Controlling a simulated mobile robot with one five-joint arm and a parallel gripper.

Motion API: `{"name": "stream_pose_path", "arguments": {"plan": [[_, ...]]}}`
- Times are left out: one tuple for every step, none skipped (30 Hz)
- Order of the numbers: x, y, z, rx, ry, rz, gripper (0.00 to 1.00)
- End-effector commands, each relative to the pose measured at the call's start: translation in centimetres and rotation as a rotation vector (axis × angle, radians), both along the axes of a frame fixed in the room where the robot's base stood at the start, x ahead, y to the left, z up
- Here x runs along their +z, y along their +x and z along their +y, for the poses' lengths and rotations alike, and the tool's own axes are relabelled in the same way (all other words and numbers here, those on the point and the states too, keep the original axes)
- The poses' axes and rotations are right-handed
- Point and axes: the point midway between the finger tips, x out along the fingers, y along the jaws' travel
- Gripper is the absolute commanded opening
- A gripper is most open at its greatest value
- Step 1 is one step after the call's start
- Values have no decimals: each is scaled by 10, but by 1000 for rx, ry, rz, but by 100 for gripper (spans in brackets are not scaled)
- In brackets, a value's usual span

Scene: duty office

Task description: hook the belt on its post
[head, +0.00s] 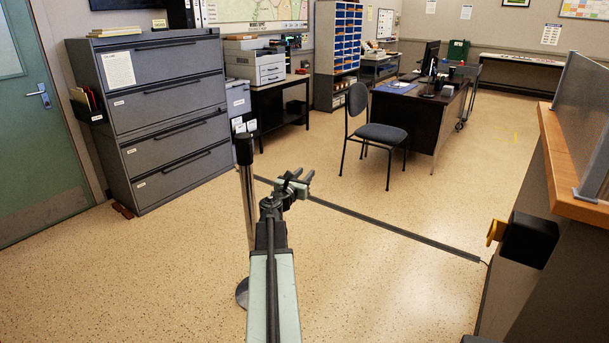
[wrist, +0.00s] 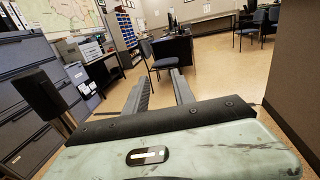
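The post (head: 249,205) stands upright on the floor left of my arm, with a black head (head: 243,150) and a partly hidden dark round base. Its black head also shows at the left of the wrist view (wrist: 40,97). A black housing (head: 530,241) is fixed to the side of the counter at right. A yellow end piece (head: 495,232), apparently the belt's end, sticks out of its left side. No belt shows stretched from it. My gripper (head: 302,179) is right of the post, far from the yellow piece. In the wrist view its fingers (wrist: 161,80) are apart with nothing between them.
A dark strip (head: 400,231) crosses the floor from near the post to the counter (head: 575,170). A chair (head: 376,135) and desk (head: 425,115) stand beyond. Grey filing cabinets (head: 165,115) are at left. The floor between post and counter is otherwise clear.

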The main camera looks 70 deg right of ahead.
Motion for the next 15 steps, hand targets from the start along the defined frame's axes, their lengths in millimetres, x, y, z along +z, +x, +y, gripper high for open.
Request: {"name": "stream_pose_path", "arguments": {"plan": [[0,0,2,0,0,0,31],[0,0,4,0,0,0,31],[0,0,7,1,0,0,31],[0,0,10,1,0,0,31],[0,0,14,1,0,0,31],[0,0,21,0,0,0,31],[0,0,27,1,0,0,31],[0,1,33,1,0,0,31],[0,1,41,2,0,0,31],[0,1,48,2,0,0,31],[0,1,54,2,0,0,31],[0,2,62,1,0,0,31],[0,2,67,1,0,0,31],[0,3,72,2,0,0,31],[0,3,76,2,0,0,31]]}}
